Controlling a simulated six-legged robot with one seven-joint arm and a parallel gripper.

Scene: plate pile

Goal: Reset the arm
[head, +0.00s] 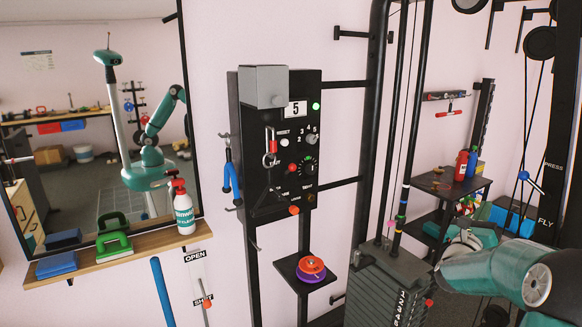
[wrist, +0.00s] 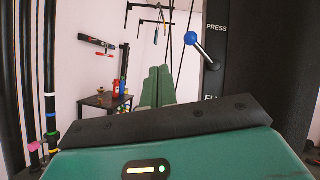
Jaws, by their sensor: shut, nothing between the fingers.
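My gripper (wrist: 159,76) shows in the wrist view as two green fingers side by side, closed together with nothing between them. It points away from the camera into the room, clear of the wall and table. The teal wrist housing with a black edge fills the bottom of that view. In the head view my teal and grey arm (head: 510,272) reaches in from the right edge, bent at a joint beside the weight stack. I cannot make out the fingers clearly there.
A weight stack (head: 382,292) with black uprights stands just left of the arm. A black control panel (head: 290,222) and a small shelf (head: 287,268) are further left. Bottles stand on a dark side table (head: 445,184) behind. The FLY/PRESS post (wrist: 240,75) rises at right.

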